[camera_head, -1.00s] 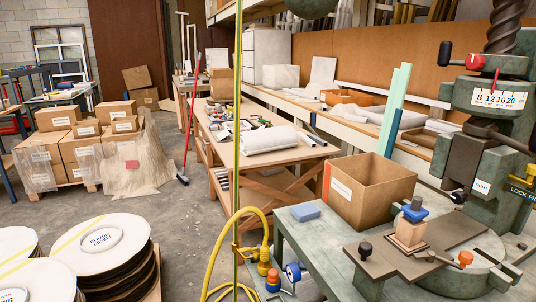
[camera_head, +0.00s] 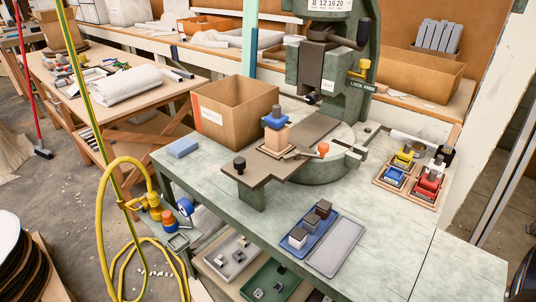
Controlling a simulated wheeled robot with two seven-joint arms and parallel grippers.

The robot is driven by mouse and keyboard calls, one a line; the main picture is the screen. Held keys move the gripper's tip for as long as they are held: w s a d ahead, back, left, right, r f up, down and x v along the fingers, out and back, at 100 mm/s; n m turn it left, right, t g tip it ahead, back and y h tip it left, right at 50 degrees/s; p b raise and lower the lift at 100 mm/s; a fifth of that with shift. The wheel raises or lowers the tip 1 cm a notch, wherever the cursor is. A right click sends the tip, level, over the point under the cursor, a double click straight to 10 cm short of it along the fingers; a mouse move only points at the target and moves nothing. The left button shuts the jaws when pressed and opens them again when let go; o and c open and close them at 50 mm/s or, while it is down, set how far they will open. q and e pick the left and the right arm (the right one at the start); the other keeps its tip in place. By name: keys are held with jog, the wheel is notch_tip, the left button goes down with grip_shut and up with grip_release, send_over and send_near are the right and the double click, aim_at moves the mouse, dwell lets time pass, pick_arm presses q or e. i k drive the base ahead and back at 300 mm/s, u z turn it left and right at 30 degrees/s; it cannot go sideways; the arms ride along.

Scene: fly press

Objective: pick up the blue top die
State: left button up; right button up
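Two blue-topped pieces could be the blue top die, and I cannot tell which it is. The other is a blue-topped piece (camera_head: 275,119) on a pale wooden block (camera_head: 276,137), standing on the press's front plate. Neither gripper is in view, and nothing is seen touching these pieces.
The green press (camera_head: 337,70) stands at the back of the bench (camera_head: 385,250). A blue tray (camera_head: 301,242) with dark blocks and a grey tray (camera_head: 335,246) lie in front. The bench's right front is clear.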

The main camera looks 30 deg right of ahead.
aim_at(276, 121)
jog(key=u, duration=1.3)
jog(key=i, duration=0.75)
jog(key=z, duration=2.5)
